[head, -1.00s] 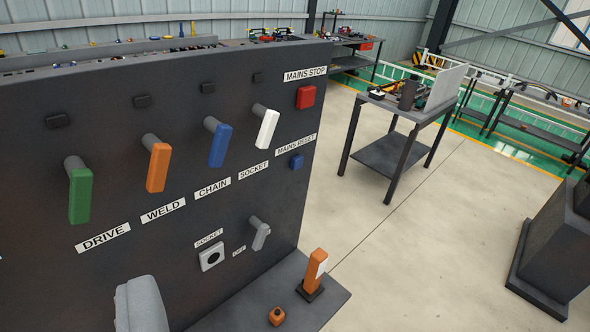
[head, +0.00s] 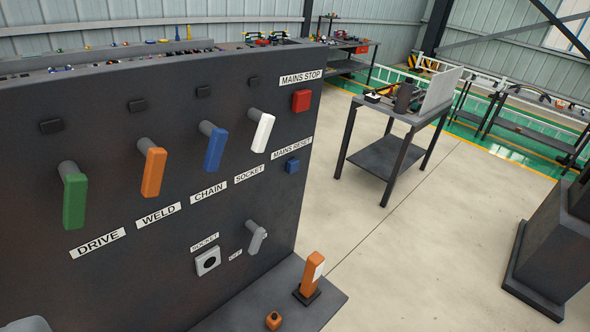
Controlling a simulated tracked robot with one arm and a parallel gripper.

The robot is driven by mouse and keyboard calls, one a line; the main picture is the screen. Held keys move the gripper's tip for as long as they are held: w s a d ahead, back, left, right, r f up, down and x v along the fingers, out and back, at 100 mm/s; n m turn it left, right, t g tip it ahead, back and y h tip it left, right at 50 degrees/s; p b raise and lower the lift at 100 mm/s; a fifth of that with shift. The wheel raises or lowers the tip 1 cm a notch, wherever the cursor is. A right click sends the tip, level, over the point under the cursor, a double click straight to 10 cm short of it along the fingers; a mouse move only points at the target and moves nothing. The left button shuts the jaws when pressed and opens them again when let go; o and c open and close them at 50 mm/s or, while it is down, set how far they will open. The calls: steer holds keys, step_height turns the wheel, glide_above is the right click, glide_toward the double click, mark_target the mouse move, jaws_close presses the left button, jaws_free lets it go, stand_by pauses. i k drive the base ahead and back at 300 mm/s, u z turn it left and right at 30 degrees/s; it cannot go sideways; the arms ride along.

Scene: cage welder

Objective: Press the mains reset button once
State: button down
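The mains reset button (head: 292,166) is a small blue square on the right side of the dark switch panel (head: 160,290). It sits just below the white MAINS RESET label (head: 291,147), and its face is uncovered. The red mains stop button (head: 301,100) is above it, under the MAINS STOP label (head: 301,77). No gripper fingers show, and nothing touches the blue button. A grey rounded piece, probably part of my arm, only just shows at the bottom left edge.
Green, orange, blue and white levers (head: 262,132) stick out left of the buttons. A socket (head: 208,261) and grey switch (head: 257,236) are below. An orange upright handle (head: 312,273) and small orange piece (head: 273,320) stand on the ledge (head: 325,303).

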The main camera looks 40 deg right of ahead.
mark_target(293, 165)
steer(key=k, duration=1.3)
steer(key=z, duration=0.55)
steer(key=i, duration=1.95)
steer(key=u, duration=0.4)
